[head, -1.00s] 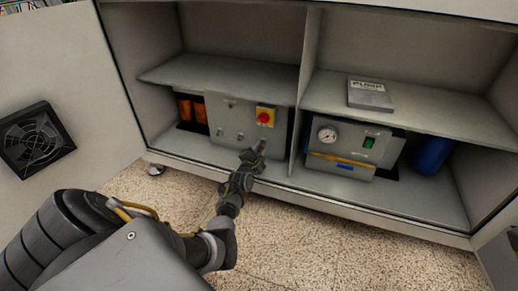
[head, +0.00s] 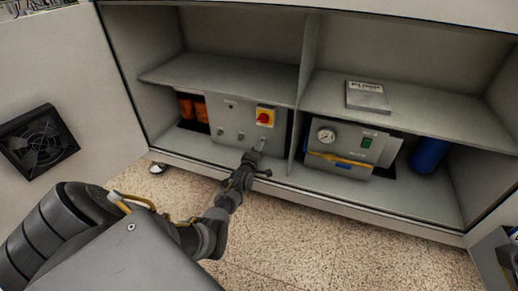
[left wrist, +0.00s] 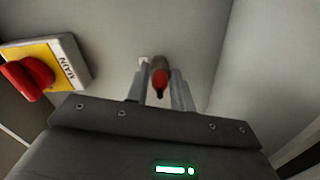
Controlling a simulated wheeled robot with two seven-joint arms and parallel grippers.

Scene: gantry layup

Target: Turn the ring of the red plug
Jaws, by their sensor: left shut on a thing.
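The red plug (left wrist: 159,78) shows in the left wrist view between my left gripper's two fingers, in front of the grey panel. My left gripper (left wrist: 160,90) is shut on it; the ring itself is hard to make out. In the head view my left gripper (head: 257,150) reaches the lower right of the grey control box (head: 228,140), below the red and yellow main switch (head: 265,117), and hides most of the plug.
The main switch also shows at the left in the left wrist view (left wrist: 28,78), beside the gripper. A vertical divider (head: 297,125) stands close right of the box. A shelf (head: 225,75) lies above. A gauge unit (head: 340,150) stands in the right bay.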

